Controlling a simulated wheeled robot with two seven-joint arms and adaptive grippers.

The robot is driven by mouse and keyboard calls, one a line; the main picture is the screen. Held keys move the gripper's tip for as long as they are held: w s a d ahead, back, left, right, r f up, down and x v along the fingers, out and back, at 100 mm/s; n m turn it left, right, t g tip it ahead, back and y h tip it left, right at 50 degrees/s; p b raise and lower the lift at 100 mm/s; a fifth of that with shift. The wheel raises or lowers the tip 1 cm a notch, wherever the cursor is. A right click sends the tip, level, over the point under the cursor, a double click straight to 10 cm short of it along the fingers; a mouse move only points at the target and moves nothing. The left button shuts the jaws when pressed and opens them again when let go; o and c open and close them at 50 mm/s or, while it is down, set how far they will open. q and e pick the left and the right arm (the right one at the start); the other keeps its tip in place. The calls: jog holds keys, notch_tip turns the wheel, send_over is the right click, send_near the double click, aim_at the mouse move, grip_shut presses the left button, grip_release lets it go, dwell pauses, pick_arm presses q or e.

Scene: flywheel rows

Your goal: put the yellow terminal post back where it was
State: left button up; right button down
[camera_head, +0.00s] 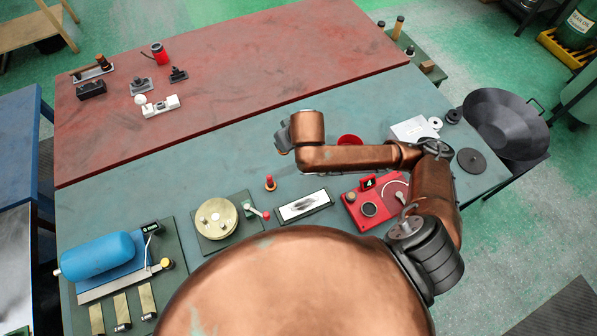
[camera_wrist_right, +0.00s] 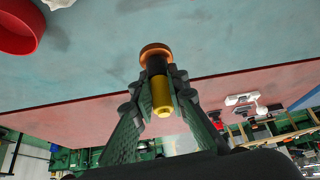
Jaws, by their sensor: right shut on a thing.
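My right gripper (camera_head: 284,138) is over the middle of the teal table, and its fingers are mostly hidden by my own wrist in the head view. In the right wrist view the right gripper (camera_wrist_right: 160,100) is shut on the yellow terminal post (camera_wrist_right: 161,92). The post has a copper-coloured round cap (camera_wrist_right: 155,52) at the end pointing away from the palm. The held post cannot be made out in the head view. A small red post with a copper top (camera_head: 270,183) stands on the teal table below the gripper. My left gripper is not in view.
A round brass disc on a dark base (camera_head: 216,219), a white-faced plate (camera_head: 304,204) and a red device (camera_head: 375,203) line the near table. A blue cylinder (camera_head: 97,256) is at left. A red dish (camera_head: 349,141) lies behind my arm. The red table (camera_head: 230,70) is mostly clear.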

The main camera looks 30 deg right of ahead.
jog(key=s+d+f+n+y+p, duration=0.1)
jog(key=s+d+n+p, duration=0.15)
jog(key=s+p, duration=0.45)
jog(key=s+d+f+n+y+p, duration=0.25)
jog(key=s+p, duration=0.25)
jog(key=s, duration=0.4)
jog(key=shift+n+g+h, duration=0.3)
jog(key=shift+g+h, duration=0.1)
jog(key=shift+h, duration=0.05)
jog(key=w+a+f, duration=0.1)
jog(key=w+f, duration=0.1)
jog(key=w, duration=0.2)
jog(key=w+a+f+p, duration=0.1)
jog(key=w+f, duration=0.2)
jog(key=w, duration=0.1)
jog(key=w+a+f+p, duration=0.1)
jog(key=w+f, duration=0.2)
jog(key=w, duration=0.1)
jog(key=shift+w+a+f, duration=0.15)
jog(key=shift+w, duration=0.1)
jog(key=shift+w+f+p, duration=0.3)
jog(key=shift+w+f, duration=0.05)
jog(key=shift+f, duration=0.1)
notch_tip(320, 180, down, 3)
jog(key=shift+w+a+r+p, duration=0.1)
jog(key=shift+p, duration=0.4)
jog(key=shift+f, duration=0.3)
